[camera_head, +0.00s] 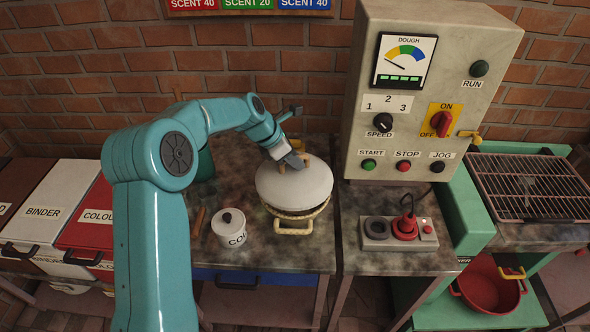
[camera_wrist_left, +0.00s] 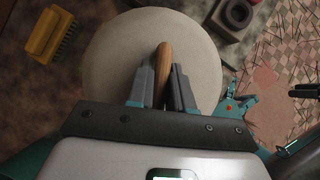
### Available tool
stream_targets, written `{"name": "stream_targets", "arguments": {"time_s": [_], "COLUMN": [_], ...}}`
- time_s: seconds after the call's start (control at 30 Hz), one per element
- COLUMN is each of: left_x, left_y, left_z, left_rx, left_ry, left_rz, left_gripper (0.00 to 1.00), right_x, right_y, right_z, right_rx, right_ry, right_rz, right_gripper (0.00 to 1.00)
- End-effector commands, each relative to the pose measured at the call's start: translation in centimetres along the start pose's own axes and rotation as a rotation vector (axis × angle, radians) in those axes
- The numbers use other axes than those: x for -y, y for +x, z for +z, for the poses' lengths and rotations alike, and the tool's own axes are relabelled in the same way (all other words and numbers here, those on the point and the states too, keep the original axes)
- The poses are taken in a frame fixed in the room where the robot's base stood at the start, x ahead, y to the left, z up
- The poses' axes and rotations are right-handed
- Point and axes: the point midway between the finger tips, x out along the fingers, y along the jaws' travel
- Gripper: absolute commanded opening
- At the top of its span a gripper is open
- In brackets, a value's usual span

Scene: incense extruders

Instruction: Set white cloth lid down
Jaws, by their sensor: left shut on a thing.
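The white cloth lid (camera_head: 292,187) is a pale round disc with a wooden handle. It is over a woven container (camera_head: 294,231) with rope-like handles, on the middle table. A dark gap shows between the lid's front edge and the container's rim; I cannot tell whether they touch elsewhere. My left gripper (camera_head: 295,160) is above the lid, shut on its handle. In the left wrist view the lid (camera_wrist_left: 115,52) fills the middle, with the wooden handle (camera_wrist_left: 163,58) between the fingers.
A white lidded canister (camera_head: 230,228) stands left of the container. A grey block with a red plug (camera_head: 404,225) is to the right, below the tall control box (camera_head: 425,90). A yellow brush (camera_wrist_left: 50,35) lies near the lid. The table front between canister and container is narrow.

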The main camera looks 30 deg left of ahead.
Motion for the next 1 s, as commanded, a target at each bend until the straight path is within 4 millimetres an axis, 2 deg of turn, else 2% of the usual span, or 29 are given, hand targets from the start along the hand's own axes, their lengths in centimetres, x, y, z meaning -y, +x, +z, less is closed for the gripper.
{"name": "stream_targets", "arguments": {"time_s": [0.3, 0.63, 0.67, 0.7, 0.73, 1.0], "left_x": [-0.1, -0.1, -0.1, -0.1, -0.1, -0.1], "left_y": [3.6, 3.9, 3.8, 3.8, 3.8, 3.7], "left_z": [-2.1, -2.3, -2.2, -2.2, -2.2, -2.1], "left_rx": [-0.001, 0.0, 0.0, 0.0, 0.0, 0.0], "left_ry": [-0.002, -0.001, 0.0, 0.0, 0.0, 0.0], "left_rz": [-0.001, 0.0, 0.0, 0.0, 0.0, 0.0], "left_gripper": [0.0, 0.0, 0.3, 0.43, 0.46, 0.46], "right_x": [0.1, 0.0, 0.0, 0.0, 0.0, 0.0], "right_y": [-0.2, 0.0, -0.1, -0.1, -0.1, -0.1], "right_z": [0.0, 0.0, 0.0, 0.0, 0.0, 0.0], "right_rx": [0.0, 0.0, 0.0, 0.0, 0.0, 0.0], "right_ry": [0.0, 0.0, 0.0, 0.0, 0.0, 0.0], "right_rz": [0.0, 0.0, 0.0, 0.0, 0.0, 0.0], "right_gripper": [0.63, 0.63, 0.63, 0.63, 0.63, 0.63]}}
